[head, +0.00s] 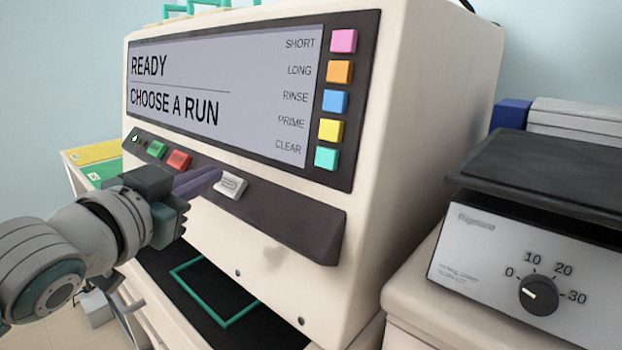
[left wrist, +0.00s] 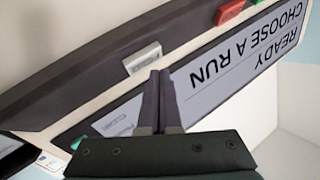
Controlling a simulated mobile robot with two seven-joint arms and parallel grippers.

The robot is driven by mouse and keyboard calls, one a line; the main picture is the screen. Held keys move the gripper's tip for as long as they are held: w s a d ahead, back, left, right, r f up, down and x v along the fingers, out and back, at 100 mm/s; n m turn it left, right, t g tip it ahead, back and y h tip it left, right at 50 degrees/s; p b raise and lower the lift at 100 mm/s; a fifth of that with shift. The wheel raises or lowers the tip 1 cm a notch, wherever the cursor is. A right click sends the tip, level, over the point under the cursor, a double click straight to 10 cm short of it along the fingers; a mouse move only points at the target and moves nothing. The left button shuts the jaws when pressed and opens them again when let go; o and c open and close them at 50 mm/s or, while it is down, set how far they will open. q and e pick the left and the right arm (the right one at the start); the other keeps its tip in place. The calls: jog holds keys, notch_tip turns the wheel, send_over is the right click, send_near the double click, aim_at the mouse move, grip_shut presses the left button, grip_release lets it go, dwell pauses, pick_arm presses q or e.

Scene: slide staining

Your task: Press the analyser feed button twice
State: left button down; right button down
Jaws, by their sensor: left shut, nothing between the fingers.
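The analyser (head: 400,140) is a large cream machine with a screen (head: 230,85) reading "READY" and "CHOOSE A RUN". On its dark lower strip sit a green button (head: 157,149), a red button (head: 179,161) and a pale grey button (head: 231,185). The grey button's label is too small to read. My left gripper (head: 217,176) is shut and empty, its fingertips just left of the grey button in the head view. In the left wrist view the shut fingers (left wrist: 158,75) point toward the strip near the grey button (left wrist: 142,58); contact cannot be told. My right gripper is not in view.
Coloured keys (head: 335,102) labelled SHORT, LONG, RINSE, PRIME and CLEAR line the screen's right side. A dial device (head: 490,255) with a dark top stands at right. A dark tray area with a teal outline (head: 236,318) lies below the strip.

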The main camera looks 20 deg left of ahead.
pick_arm(q)
jog(key=shift+w+d+f, duration=0.1)
jog(key=shift+w+f, duration=0.2)
jog(key=shift+w+d+f+b, duration=0.1)
jog(key=shift+w+f+b, duration=0.15)
jog(key=shift+b, duration=0.2)
dwell(0.5)
dwell(0.3)
jog(key=shift+s+a+r+p, duration=0.25)
jog(key=shift+s+r+p, duration=0.3)
jog(key=shift+p, duration=0.4)
jog(key=s+r+p, duration=0.1)
jog(key=s+a+r+p, duration=0.1)
jog(key=p, duration=0.1)
jog(key=s+r+p, duration=0.1)
jog(key=p, duration=0.1)
jog(key=shift+s+a+r, duration=0.15)
jog(key=shift+r, duration=0.15)
